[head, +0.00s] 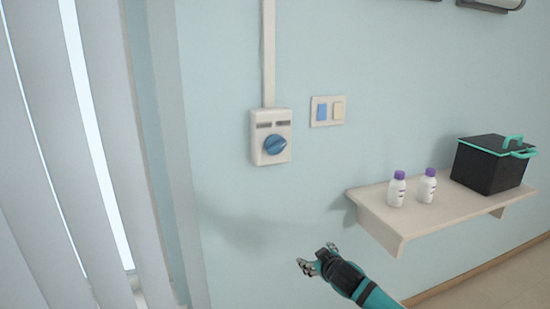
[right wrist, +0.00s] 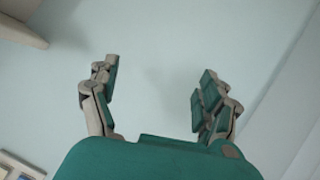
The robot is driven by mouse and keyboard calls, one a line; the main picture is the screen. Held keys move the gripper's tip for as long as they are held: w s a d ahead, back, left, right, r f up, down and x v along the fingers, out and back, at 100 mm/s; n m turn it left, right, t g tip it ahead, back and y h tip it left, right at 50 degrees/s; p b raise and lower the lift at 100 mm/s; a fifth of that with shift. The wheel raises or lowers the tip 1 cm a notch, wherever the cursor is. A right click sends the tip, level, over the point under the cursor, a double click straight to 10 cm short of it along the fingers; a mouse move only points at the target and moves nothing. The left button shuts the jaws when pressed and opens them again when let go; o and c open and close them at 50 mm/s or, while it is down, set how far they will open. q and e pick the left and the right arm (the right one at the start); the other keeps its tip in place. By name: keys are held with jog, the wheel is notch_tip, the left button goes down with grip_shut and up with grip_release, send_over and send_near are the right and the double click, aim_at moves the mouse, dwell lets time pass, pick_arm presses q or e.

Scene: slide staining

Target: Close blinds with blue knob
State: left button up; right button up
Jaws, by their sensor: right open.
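The blue knob (head: 275,145) sits on a white wall-mounted control box (head: 258,156) in the head view. The vertical blinds (head: 88,140) hang at the left, with bright gaps between some slats. My right gripper (head: 316,262) is below the box and a little to its right, apart from the knob. In the right wrist view its fingers (right wrist: 158,92) are spread with nothing between them and pale wall beyond. The knob is not seen in the right wrist view. My left gripper is not in view.
A switch plate (head: 327,123) with a blue and a cream switch is right of the box. A wall shelf (head: 432,215) at the right holds two white bottles with purple caps (head: 397,188) and a black box with teal handles (head: 490,165). The wall below the knob is clear.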

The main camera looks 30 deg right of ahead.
jog(key=a+r+n+t+b, duration=0.1)
jog(key=a+r+t, duration=0.1)
jog(key=r, duration=0.8)
jog(key=a+r+t, duration=0.2)
jog(key=r, duration=0.7)
jog(key=n+t, duration=0.1)
jog(key=t, duration=0.1)
send_near(279, 150)
jog(key=p+x, duration=0.3)
jog(key=x, duration=0.7)
jog(key=shift+w+d+f, duration=0.15)
jog(key=shift+w+d, duration=0.05)
jog(key=shift+n+y, duration=0.3)
jog(key=c, duration=1.2)
jog(key=shift+p, duration=0.35)
